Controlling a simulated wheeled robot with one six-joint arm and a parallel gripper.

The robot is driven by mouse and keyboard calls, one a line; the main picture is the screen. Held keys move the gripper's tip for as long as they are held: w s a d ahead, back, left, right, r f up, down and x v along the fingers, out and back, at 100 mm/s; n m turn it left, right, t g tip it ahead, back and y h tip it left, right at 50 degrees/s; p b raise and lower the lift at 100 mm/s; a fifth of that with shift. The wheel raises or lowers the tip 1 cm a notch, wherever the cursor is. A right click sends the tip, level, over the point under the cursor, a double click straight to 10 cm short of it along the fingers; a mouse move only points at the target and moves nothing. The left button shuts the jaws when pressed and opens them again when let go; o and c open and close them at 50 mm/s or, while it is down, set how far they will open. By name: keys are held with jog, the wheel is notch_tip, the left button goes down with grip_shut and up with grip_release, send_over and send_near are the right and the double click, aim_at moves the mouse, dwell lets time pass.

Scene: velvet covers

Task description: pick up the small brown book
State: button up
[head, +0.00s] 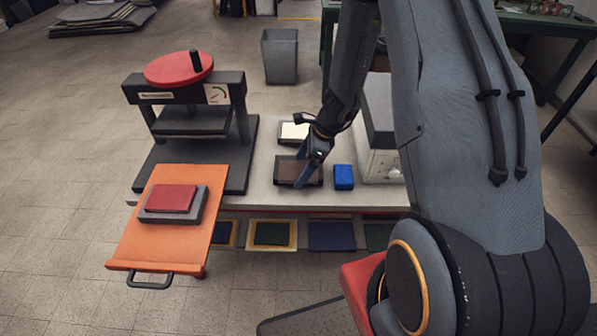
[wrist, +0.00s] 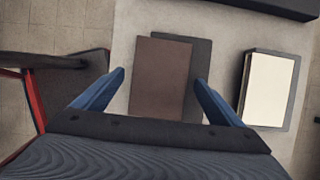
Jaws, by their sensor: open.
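My gripper (wrist: 160,95) is open and empty, with one blue finger on each side of the book's near part. The fingers appear apart from the book; their height over it is hard to tell.
A blue block (head: 343,177) stands just right of the book. A cream-topped dark piece (head: 293,133) lies behind it. A black press with a red wheel (head: 180,68) stands left, near an orange tray (head: 150,232) holding a red book (head: 170,198). A grey-white box (head: 378,165) is right.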

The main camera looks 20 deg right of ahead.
jog(key=c, duration=1.2)
jog(key=shift+r, duration=0.1)
